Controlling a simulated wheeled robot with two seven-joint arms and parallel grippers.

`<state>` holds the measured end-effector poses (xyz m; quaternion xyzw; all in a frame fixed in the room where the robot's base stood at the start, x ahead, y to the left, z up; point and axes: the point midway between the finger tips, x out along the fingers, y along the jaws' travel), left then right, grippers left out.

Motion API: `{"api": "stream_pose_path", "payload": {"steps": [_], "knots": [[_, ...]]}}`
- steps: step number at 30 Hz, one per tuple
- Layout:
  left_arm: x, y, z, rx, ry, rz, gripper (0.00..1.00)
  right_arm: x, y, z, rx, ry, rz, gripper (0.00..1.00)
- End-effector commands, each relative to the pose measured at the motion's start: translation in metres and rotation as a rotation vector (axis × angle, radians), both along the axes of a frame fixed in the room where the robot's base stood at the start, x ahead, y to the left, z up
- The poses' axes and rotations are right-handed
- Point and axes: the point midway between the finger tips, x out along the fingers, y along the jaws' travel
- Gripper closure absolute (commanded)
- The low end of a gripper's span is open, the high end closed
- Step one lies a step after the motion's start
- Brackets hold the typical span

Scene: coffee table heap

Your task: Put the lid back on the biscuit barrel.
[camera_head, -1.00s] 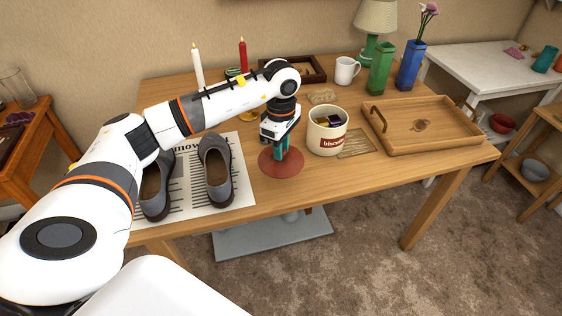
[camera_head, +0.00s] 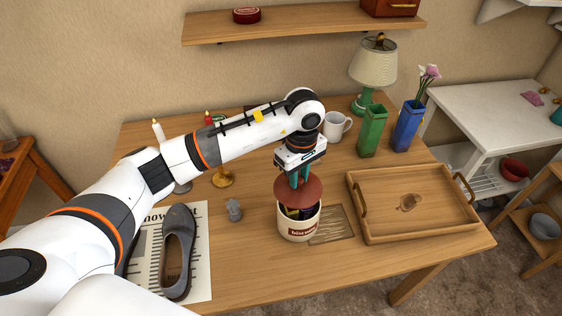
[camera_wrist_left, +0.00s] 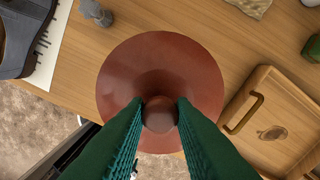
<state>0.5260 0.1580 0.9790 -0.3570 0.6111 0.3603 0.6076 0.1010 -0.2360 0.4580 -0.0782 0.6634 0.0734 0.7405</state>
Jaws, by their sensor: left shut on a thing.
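The biscuit barrel (camera_head: 299,228) is a cream pot with a brown label, standing upright on the wooden table with dark and coloured packets (camera_head: 301,212) showing in its mouth. The lid (camera_head: 298,190) is a reddish-brown disc. It is held above the barrel, with a gap at the front through which the contents show. My left gripper (camera_head: 299,178) is shut on the lid's knob. In the left wrist view the green fingers pinch the round knob (camera_wrist_left: 160,115), and the lid hides the barrel. My right gripper is not in view.
A wooden tray (camera_head: 366,229) lies right of the barrel, beside a slatted mat (camera_head: 331,225). A white mug (camera_head: 337,126), green vase (camera_head: 372,131) and blue vase (camera_head: 408,127) stand behind.

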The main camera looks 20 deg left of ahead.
Motion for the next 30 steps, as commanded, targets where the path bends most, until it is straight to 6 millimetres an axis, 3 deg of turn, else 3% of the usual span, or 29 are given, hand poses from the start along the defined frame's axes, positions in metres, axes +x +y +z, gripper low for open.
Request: {"api": "stream_pose_path", "payload": {"steps": [4,11,23,30], "knots": [[-0.002,-0.009,0.005,-0.002,0.0,-0.031,1.0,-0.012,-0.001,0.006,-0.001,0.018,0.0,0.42],[-0.002,-0.01,-0.003,-0.002,-0.001,-0.034,1.0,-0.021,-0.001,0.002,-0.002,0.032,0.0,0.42],[-0.003,-0.01,-0.04,-0.002,0.0,-0.034,1.0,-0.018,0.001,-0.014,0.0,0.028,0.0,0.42],[-0.002,-0.01,-0.058,-0.002,-0.003,-0.033,1.0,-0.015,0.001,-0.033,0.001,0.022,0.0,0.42]]}}
